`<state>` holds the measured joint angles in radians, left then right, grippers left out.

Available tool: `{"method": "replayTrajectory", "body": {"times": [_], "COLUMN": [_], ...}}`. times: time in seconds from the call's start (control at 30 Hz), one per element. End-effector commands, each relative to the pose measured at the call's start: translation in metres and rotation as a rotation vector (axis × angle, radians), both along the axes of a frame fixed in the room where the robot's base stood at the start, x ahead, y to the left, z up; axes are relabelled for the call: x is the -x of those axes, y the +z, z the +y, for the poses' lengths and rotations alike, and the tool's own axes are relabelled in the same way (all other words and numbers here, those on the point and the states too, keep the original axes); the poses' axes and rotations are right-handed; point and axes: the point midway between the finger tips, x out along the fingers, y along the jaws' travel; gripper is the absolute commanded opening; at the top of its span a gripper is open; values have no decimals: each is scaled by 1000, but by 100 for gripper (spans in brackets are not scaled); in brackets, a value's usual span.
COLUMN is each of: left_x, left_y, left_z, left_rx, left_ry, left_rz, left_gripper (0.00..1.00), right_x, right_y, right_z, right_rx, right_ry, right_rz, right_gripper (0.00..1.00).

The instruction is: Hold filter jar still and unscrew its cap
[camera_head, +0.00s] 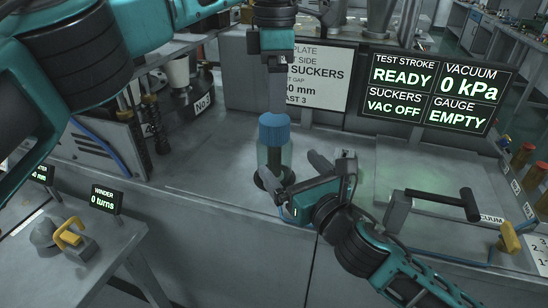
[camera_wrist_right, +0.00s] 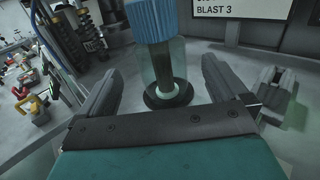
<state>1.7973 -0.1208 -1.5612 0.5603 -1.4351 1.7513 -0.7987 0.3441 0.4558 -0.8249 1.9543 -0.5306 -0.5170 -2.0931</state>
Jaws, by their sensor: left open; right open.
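The filter jar (camera_head: 286,156) stands upright on the grey bench, clear-walled with a dark core and a ribbed blue cap (camera_head: 274,129) on top. In the right wrist view the jar (camera_wrist_right: 178,65) stands ahead between the fingers, with its cap (camera_wrist_right: 152,20) cut off by the top edge. My right gripper (camera_head: 288,170) is open low at the jar, one finger to each side; the wrist view shows gaps, so it does not grip the jar. My left gripper (camera_head: 277,98) points down just above the cap, open, its fingers seen nearly in line.
A sign (camera_head: 318,82) and a status screen (camera_head: 428,90) reading READY and VAC OFF stand behind. A grey box with a dark handle (camera_head: 445,203) is at right. A rig with dark coils (camera_head: 155,125) stands at left. The bench right of the jar is partly clear.

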Motion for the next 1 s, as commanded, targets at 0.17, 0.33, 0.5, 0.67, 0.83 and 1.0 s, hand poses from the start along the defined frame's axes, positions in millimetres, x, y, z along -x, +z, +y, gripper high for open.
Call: {"method": "replayTrajectory", "body": {"times": [0.17,0.33,0.5,0.67,0.83,1.0], "left_x": [0,0,0,0,0,0], "left_y": [0,0,0,0,0,0], "left_z": [0,0,0,0,0,0], "left_rx": [0,0,0,0,0,0], "left_ry": [1,1,1,1,1,1], "left_rz": [0,0,0,0,0,0], "left_gripper": [83,83,83,83,83,83], "right_x": [-33,-55,-67,-70,-71,-70], "right_y": [1,0,0,0,0,0], "right_z": [17,28,34,36,36,36], "right_rx": [-3,-1,0,0,0,0], "right_ry": [0,-1,0,1,0,0], "right_rz": [-1,0,0,0,0,0], "right_gripper": [100,100,100,100,100,88]}}
